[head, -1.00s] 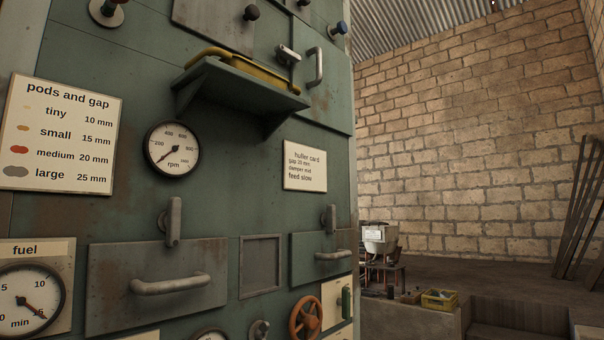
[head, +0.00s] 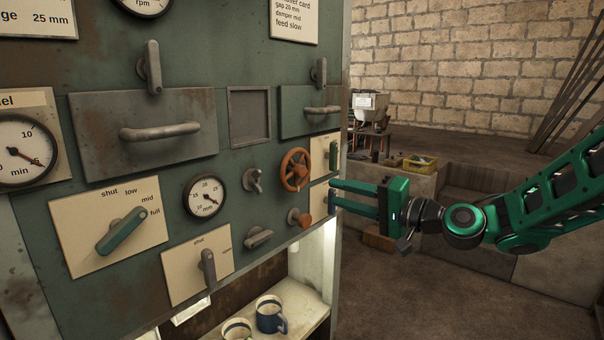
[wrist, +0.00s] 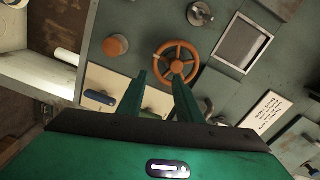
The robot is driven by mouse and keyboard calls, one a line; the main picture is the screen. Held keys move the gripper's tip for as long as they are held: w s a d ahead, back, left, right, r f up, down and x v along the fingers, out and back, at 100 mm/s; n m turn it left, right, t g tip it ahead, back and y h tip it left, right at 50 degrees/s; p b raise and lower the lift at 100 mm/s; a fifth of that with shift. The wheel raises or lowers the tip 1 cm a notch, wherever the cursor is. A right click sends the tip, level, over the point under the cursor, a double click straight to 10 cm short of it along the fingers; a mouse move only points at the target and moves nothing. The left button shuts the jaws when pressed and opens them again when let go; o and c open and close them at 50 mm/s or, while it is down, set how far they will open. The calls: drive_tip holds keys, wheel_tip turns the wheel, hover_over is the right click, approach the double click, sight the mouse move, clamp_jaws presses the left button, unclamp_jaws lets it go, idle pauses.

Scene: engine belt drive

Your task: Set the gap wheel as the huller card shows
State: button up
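The orange gap wheel (head: 295,170) is on the green machine panel; it also shows in the wrist view (wrist: 176,62), just beyond the fingertips. The huller card (head: 294,18), cut off at the top, reads gap 20 mm, damper mid, feed slow. It shows upside down in the wrist view (wrist: 265,115). A round mm gauge (head: 204,195) left of the wheel has its needle pointing to the lower right, past the 25 side. My gripper (head: 332,194) is open and empty, right of and below the wheel. In the wrist view its fingertips (wrist: 158,80) are apart and not around the wheel.
A small orange knob (head: 298,217) sits below the wheel, and a grey tap handle (head: 253,180) left of it. A lever on a shut-low-mid-full plate (head: 120,230) is at left. Cups (head: 270,314) stand on a lower shelf. Open floor lies to the right.

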sight(304, 171)
drive_tip(key=w+a+r+n, duration=0.1)
drive_tip(key=w+a+n, duration=0.1)
drive_tip(key=a, duration=0.1)
drive_tip(key=w+a+r+n, duration=0.1)
drive_tip(key=w+a+n, duration=0.1)
drive_tip(key=a, duration=0.1)
drive_tip(key=w+a+r+n, duration=0.1)
drive_tip(key=w+a, duration=0.1)
drive_tip(key=a, duration=0.1)
drive_tip(key=shift+w+a+r+n, duration=0.3)
drive_tip(key=shift+w+n, duration=0.1)
drive_tip(key=c, duration=0.8)
